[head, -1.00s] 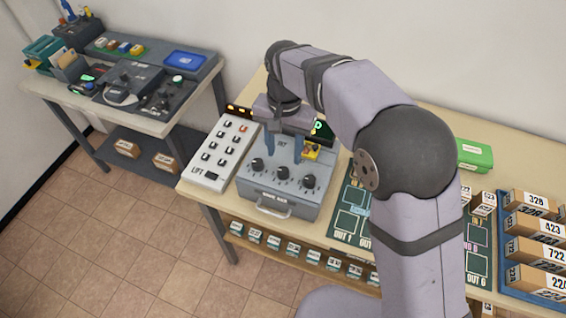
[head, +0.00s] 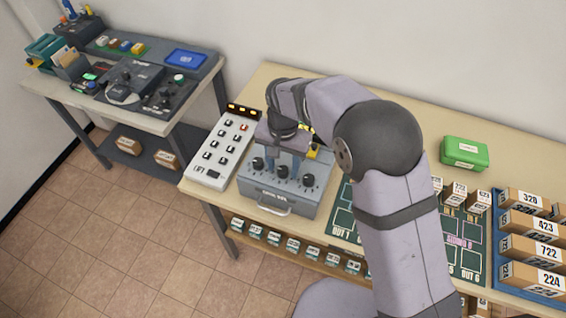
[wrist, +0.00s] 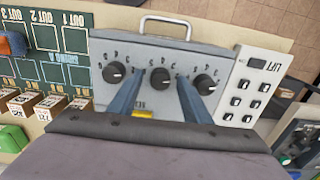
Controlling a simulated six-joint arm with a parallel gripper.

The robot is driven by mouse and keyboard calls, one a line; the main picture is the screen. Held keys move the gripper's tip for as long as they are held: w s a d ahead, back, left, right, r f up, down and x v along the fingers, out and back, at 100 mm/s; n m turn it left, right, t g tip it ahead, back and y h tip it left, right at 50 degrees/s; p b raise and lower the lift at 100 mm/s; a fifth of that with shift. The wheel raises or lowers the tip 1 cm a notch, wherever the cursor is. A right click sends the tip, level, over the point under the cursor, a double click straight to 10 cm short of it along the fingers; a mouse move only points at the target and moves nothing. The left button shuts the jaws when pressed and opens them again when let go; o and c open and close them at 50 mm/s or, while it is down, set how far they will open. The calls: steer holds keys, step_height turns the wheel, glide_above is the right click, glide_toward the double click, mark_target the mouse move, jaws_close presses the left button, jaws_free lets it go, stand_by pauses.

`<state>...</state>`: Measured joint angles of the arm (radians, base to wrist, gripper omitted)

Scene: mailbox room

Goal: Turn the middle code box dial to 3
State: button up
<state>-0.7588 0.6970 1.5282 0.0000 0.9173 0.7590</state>
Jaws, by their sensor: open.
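The code box (head: 276,196) is a grey box with three black dials in a row and a handle on its front. The middle dial (head: 282,171) is between the two other dials; in the wrist view the middle dial (wrist: 160,78) shows beyond and between my fingers. Numbers are printed around the dials, but the middle dial's setting is too small to read. My gripper (head: 283,166) is open and empty, with blue fingers pointing down above the box. In the wrist view my gripper (wrist: 156,85) has one finger on each side of the middle dial's line.
A white LIFT panel (head: 222,150) with several buttons stands left of the box. A green mat (head: 343,215) with marked OUT spaces lies to the right. A green box (head: 464,153) and a blue rack of numbered parcels (head: 497,240) are farther right.

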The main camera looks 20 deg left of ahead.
steer(key=shift+c, duration=0.2)
steer(key=c, duration=1)
steer(key=shift+n, duration=0.3)
steer(key=n, duration=0.3)
steer(key=shift+n, duration=2.1)
steer(key=o, duration=1)
